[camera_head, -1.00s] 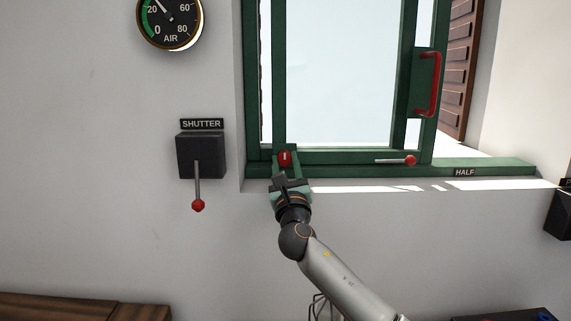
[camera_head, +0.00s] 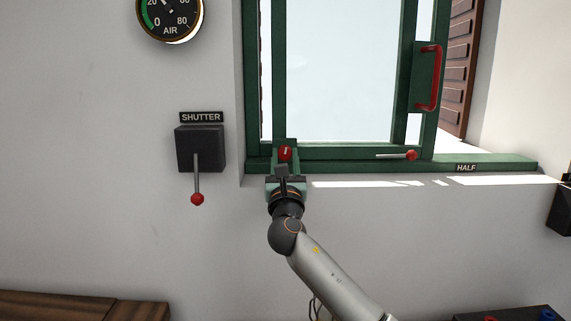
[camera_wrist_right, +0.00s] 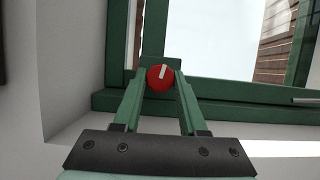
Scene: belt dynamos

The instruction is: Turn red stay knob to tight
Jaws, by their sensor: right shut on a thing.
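The red stay knob (camera_head: 285,153) sits at the lower left corner of the green window frame, with a white mark on its face. In the right wrist view the round red knob (camera_wrist_right: 160,77) shows between the tips of my fingers, its mark close to upright and leaning slightly right. My right gripper (camera_head: 285,164) reaches up from below and is shut on the knob. The knob's sides at the fingertips are partly hidden. My left gripper is not in view.
A stay bar with a red ball end (camera_head: 411,155) lies along the sill to the right, near a HALF label (camera_head: 466,168). A red window handle (camera_head: 430,78) is above it. A SHUTTER lever box (camera_head: 200,148) is on the wall to the left.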

